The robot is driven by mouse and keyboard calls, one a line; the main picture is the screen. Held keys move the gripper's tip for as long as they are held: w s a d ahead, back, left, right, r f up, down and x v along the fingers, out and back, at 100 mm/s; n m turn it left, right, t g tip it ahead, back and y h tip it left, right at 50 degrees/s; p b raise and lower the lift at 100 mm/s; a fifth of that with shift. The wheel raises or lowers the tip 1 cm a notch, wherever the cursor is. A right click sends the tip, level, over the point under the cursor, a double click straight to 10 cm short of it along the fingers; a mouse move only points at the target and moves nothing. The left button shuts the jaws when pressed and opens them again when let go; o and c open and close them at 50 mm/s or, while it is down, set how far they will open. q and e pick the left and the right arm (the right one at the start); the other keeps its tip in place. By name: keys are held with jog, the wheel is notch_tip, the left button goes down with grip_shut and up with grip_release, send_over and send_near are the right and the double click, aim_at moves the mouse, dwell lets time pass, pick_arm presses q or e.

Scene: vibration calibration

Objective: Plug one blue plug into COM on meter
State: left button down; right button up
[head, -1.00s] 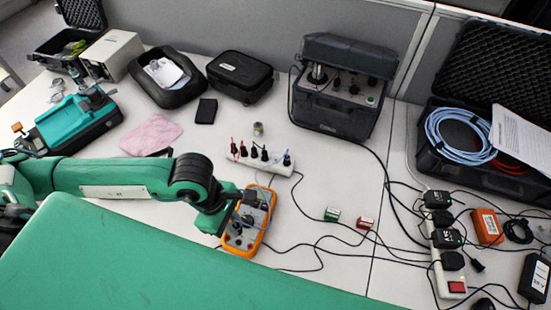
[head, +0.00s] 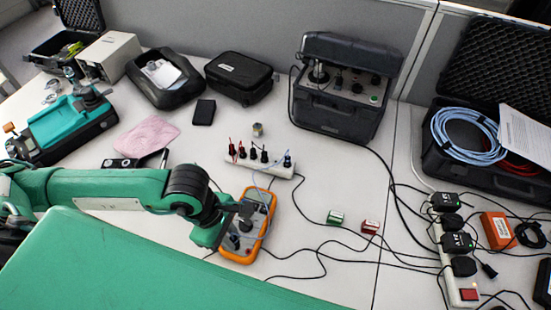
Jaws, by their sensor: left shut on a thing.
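The orange meter (head: 268,226) lies on the white table below the middle of the view. My left gripper (head: 238,226) is over the meter's left part, pointing down. It is shut on a plug, taken to be a blue plug, which is mostly hidden by the fingers. A thin pale-blue lead (head: 255,183) runs from near the gripper to the white plug holder (head: 271,168). My right gripper is not in view.
A large black instrument case (head: 335,119) stands behind. A white power strip (head: 455,266) lies at the right. A pink cloth (head: 147,136) lies at the left.

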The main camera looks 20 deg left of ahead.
pick_arm(q)
jog(key=shift+f, duration=0.1)
jog(key=shift+f+b, duration=0.2)
jog(key=shift+b, duration=0.25)
jog(key=shift+f, duration=0.15)
jog(key=shift+b, duration=0.3)
jog(key=shift+a, duration=0.1)
